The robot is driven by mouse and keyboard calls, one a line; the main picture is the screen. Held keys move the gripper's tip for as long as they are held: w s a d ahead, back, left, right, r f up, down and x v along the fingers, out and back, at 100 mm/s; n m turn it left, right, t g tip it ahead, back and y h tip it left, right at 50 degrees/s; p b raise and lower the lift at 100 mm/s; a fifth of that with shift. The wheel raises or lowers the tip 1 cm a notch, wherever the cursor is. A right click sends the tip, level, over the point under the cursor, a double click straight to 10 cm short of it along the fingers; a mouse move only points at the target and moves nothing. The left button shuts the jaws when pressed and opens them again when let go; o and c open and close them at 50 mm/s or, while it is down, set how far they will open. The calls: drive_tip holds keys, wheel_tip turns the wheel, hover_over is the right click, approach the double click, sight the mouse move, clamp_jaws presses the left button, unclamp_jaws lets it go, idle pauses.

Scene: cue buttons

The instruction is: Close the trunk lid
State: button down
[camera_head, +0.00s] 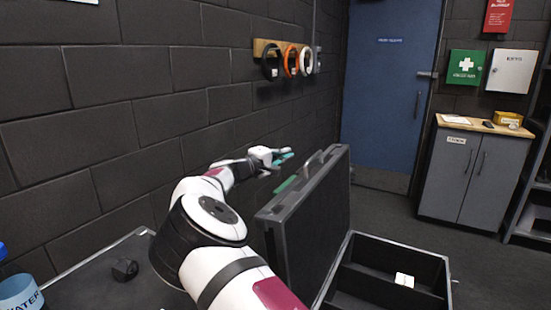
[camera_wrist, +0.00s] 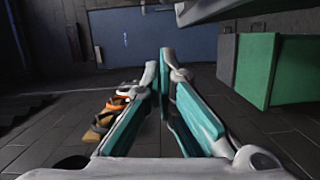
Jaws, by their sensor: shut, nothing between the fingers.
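The trunk's dark grey lid (camera_head: 312,218) stands raised, roughly upright, at the left side of its open base. The open base (camera_head: 398,246) lies to the right of the lid, with a dark inside and a divider. A handle (camera_head: 322,160) and a green strip (camera_head: 286,184) show on the lid's outer left side. My gripper (camera_head: 284,159) is in the air to the left of the lid's upper part, with no clear contact. Its teal fingers also show in the wrist view (camera_wrist: 167,62), together at the tips and empty. My arm hides part of the lid's lower left.
A dark brick wall is on the left, with headphones on a wooden rack (camera_head: 268,48); they also show in the wrist view (camera_wrist: 112,108). A small white item (camera_head: 404,280) lies in the base. A grey cabinet (camera_head: 473,170) and blue door (camera_head: 390,85) stand behind. Floor beyond the trunk is clear.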

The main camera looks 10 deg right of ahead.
drive_tip(key=shift+s+d+f+p, duration=0.1)
drive_tip(key=shift+d+p, duration=0.1)
drive_tip(key=shift+d, duration=0.7)
drive_tip(key=shift+s+d+f+p, duration=0.1)
drive_tip(key=shift+s+d+p, duration=0.1)
drive_tip(key=shift+d, duration=0.65)
drive_tip(key=shift+s+d+p, duration=0.1)
drive_tip(key=shift+d+p, duration=0.1)
drive_tip(key=shift+d, duration=0.7)
drive_tip(key=shift+d, duration=0.1)
